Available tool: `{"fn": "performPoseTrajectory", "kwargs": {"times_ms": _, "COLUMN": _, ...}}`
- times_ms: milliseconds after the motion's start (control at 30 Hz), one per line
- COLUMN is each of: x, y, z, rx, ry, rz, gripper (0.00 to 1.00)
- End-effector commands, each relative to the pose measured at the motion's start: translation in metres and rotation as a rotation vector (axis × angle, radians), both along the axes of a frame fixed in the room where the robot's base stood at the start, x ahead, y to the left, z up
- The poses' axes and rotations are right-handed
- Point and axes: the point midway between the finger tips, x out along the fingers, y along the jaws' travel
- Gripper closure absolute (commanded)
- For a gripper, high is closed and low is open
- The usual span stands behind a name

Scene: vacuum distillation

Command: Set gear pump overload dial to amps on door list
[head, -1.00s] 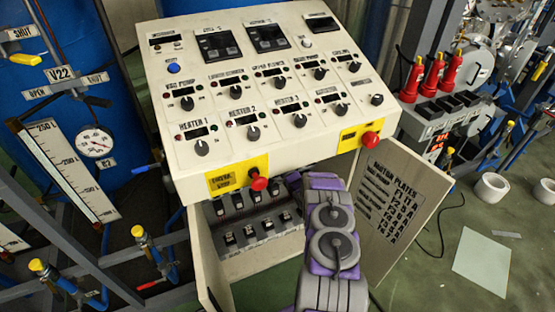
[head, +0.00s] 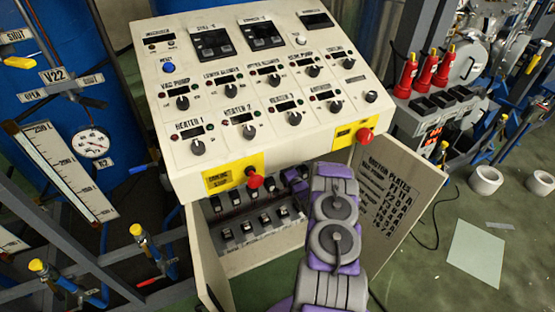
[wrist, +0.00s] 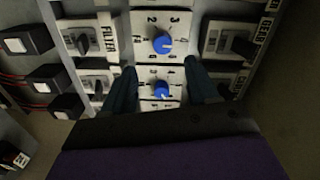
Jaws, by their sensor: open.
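In the wrist view, two dials with blue knobs sit one above the other on white numbered plates, the upper dial (wrist: 162,43) and the lower dial (wrist: 162,91). My gripper (wrist: 160,66) is open, its dark fingers on either side of the dial column with nothing held. Whether the fingers touch the plates is not clear.
The sloped control panel (head: 262,95) overhangs the cabinet, with a red stop button (head: 254,181) on its front edge. Black switches (head: 248,227) line the cabinet inside. Black blocks with red wires (wrist: 45,78) stand left in the wrist view. Floor at right holds white rolls (head: 486,180).

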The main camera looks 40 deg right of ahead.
Motion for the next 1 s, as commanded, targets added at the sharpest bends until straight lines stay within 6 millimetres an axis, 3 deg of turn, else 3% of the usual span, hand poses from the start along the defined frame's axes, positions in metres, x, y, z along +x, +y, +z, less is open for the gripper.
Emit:
{"fn": "performPoseTrajectory", "kwargs": {"times_ms": 233, "x": -0.051, "y": 0.009, "z": 0.001, "rx": 0.005, "ry": 0.005, "rz": -0.004, "gripper": 0.41}}
{"fn": "performPoseTrajectory", "kwargs": {"times_ms": 433, "x": -0.078, "y": 0.015, "z": 0.002, "rx": 0.002, "ry": 0.004, "rz": -0.003, "gripper": 0.41}}
{"fn": "performPoseTrajectory", "kwargs": {"times_ms": 633, "x": -0.089, "y": 0.019, "z": 0.002, "rx": 0.003, "ry": 0.004, "rz": -0.002, "gripper": 0.41}}
{"fn": "performPoseTrajectory", "kwargs": {"times_ms": 1000, "x": -0.089, "y": 0.019, "z": 0.001, "rx": 0.002, "ry": 0.004, "rz": -0.001, "gripper": 0.41}}
